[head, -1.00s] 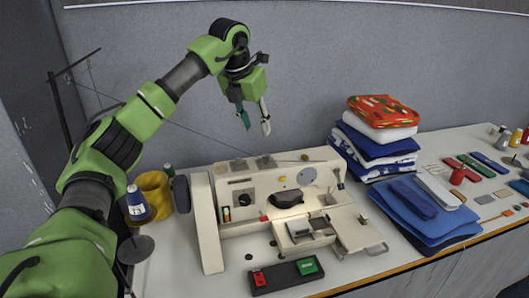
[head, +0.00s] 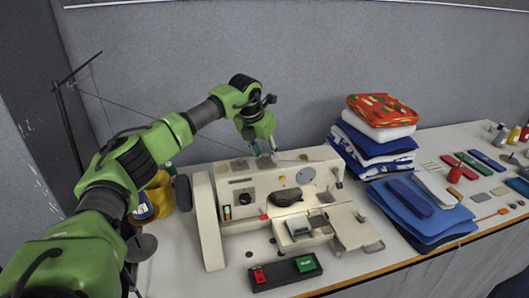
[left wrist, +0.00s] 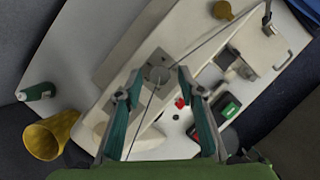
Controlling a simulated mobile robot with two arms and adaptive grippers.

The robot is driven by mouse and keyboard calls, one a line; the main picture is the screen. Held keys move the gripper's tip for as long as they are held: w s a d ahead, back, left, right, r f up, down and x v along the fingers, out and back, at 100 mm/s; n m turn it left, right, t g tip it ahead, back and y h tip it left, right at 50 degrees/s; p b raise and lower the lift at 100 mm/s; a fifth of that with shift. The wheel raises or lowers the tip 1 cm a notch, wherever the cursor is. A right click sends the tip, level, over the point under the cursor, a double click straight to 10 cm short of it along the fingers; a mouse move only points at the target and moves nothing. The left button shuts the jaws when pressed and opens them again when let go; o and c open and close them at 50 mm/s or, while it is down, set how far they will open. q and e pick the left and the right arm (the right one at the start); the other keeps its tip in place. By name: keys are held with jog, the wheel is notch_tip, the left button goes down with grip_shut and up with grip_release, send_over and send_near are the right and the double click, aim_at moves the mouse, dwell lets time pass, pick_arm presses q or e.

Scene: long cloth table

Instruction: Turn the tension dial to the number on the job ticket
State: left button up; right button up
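The cream sewing machine (head: 235,212) stands on the table. On its top is a flat plate with a small grey round disc (left wrist: 159,75), seen in the left wrist view; I cannot read any number on it. A larger round disc (head: 306,176) is on the machine's front face. I cannot tell for sure which is the tension dial. My left gripper (head: 267,160) points down at the machine's top. In the left wrist view its fingers (left wrist: 158,82) are open, one on each side of the small disc, with nothing gripped. I cannot pick out the job ticket. My right gripper is not in view.
A thread runs from the stand (head: 62,115) at left across to the machine. A switch box (head: 285,273) with red and green buttons lies in front. Folded cloth (head: 372,145) and blue pieces (head: 420,215) are at right. A yellow container (head: 161,190) stands at left.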

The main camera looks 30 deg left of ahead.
pick_arm(q)
grip_shut()
jog(key=shift+m, duration=0.4)
jog(key=shift+a+r+m+h+p, duration=0.15)
jog(key=shift+m+h+p, duration=0.35)
jog(key=shift+m, duration=0.5)
jog(key=m, duration=0.1)
jog(key=m+h+p, duration=0.1)
jog(key=m, duration=0.1)
jog(key=shift+w+a+m+g+h, duration=0.1)
jog(key=shift+w+m+g+h, duration=0.05)
jog(key=shift+m+g+h, duration=0.15)
jog(key=shift+w+a+m+g+h+p, duration=0.1)
jog(key=shift+m+g+h+p, duration=0.2)
jog(key=shift+m, duration=0.75)
jog(key=shift+a+m+g+h+p, duration=0.1)
jog(key=shift+m+g+h+p, duration=0.15)
jog(key=shift+m, duration=0.8)
